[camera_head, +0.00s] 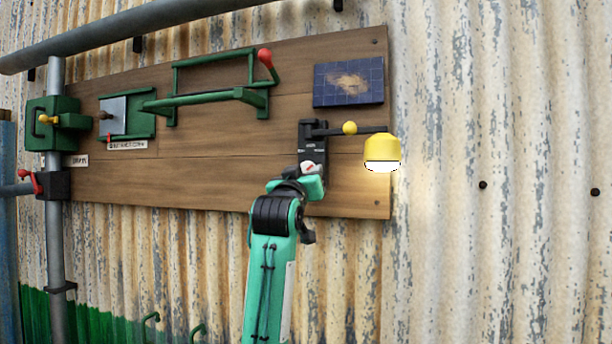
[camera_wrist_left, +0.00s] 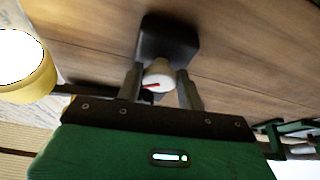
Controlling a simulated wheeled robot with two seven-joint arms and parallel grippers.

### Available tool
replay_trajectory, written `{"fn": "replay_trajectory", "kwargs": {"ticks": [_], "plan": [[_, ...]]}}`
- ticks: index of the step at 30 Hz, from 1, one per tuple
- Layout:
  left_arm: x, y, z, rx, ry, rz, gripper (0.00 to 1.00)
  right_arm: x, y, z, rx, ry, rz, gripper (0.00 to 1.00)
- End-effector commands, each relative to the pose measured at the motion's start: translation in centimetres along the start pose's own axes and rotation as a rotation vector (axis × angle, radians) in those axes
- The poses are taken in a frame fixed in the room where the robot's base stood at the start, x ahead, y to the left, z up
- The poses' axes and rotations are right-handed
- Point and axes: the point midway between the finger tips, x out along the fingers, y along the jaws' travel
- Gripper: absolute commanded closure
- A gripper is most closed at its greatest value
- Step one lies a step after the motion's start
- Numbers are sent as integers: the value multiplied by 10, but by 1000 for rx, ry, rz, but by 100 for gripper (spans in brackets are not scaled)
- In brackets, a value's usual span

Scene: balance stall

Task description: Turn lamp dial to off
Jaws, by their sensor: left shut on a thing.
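The lamp dial (camera_head: 309,168) is a small white knob with a red pointer mark, on the lower part of a black plate (camera_head: 312,138) fixed to the wooden board. The dial also shows in the left wrist view (camera_wrist_left: 158,78), between the two fingers. My left gripper (camera_head: 311,176) is at the dial from below, and its jaws (camera_wrist_left: 160,86) are shut on it. The yellow lamp (camera_head: 381,148) hangs from an arm to the right of the plate and glows white underneath. It shows bright at the left edge of the wrist view (camera_wrist_left: 28,85). My right gripper is not in view.
A grey pipe (camera_head: 55,230) stands at the left.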

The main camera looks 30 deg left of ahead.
Motion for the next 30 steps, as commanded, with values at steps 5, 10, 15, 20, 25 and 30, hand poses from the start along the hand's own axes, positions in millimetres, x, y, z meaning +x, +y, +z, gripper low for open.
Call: {"fn": "replay_trajectory", "kwargs": {"ticks": [5,10,15,20,25,30], "plan": [[0,3,0,-139,-1,-53,85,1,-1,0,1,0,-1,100],[1,5,0,-287,-3,-115,85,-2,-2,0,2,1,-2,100],[1,6,-2,-437,-4,-177,85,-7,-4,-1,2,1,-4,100],[2,8,-3,-578,-4,-236,85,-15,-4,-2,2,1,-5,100],[2,9,-4,-727,-5,-298,85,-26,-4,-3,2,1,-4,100],[3,9,-6,-875,-5,-361,85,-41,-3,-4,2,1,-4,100]]}}
